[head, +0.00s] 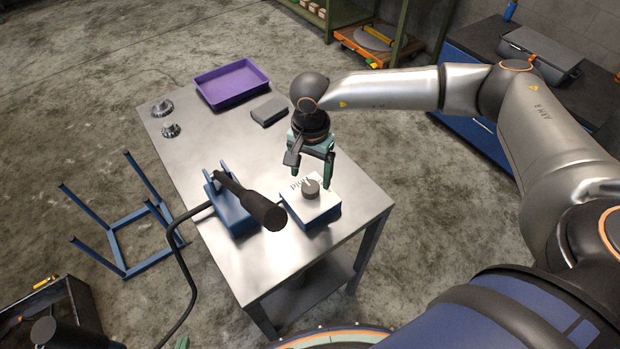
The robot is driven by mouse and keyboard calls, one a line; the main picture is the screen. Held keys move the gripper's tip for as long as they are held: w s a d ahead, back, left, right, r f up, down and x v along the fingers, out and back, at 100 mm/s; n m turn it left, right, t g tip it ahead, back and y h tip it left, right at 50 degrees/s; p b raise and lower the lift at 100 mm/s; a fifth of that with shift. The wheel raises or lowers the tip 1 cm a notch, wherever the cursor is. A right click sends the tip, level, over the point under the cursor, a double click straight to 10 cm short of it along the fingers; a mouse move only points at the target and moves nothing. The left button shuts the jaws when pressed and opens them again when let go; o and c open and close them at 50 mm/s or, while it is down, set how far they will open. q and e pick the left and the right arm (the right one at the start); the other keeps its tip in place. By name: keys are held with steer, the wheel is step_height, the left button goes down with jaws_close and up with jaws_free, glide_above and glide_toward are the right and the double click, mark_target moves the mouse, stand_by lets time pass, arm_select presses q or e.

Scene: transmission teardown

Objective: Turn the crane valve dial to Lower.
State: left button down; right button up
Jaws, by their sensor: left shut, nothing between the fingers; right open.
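The crane valve dial is a round grey knob (310,188) on the light top plate of a blue valve box (324,214) near the table's right front edge. Dark lettering shows on the plate just behind the knob, but it is too small to read surely. A light mark on the knob seems to point towards it. My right gripper (312,178) is open, pointing down, with its fingers above and slightly behind the knob; I cannot tell whether they touch it. Only a small green tip of my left gripper (182,343) shows at the bottom edge.
A blue device with a black handle (262,209) and hose stands just left of the valve box. On the metal table (238,143) are a purple tray (232,83), a grey block (269,111) and two gears (162,107). A blue frame (118,225) stands on the floor.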

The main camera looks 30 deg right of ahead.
mark_target(310, 186)
steer(key=shift+f, duration=1.9)
jaws_close()
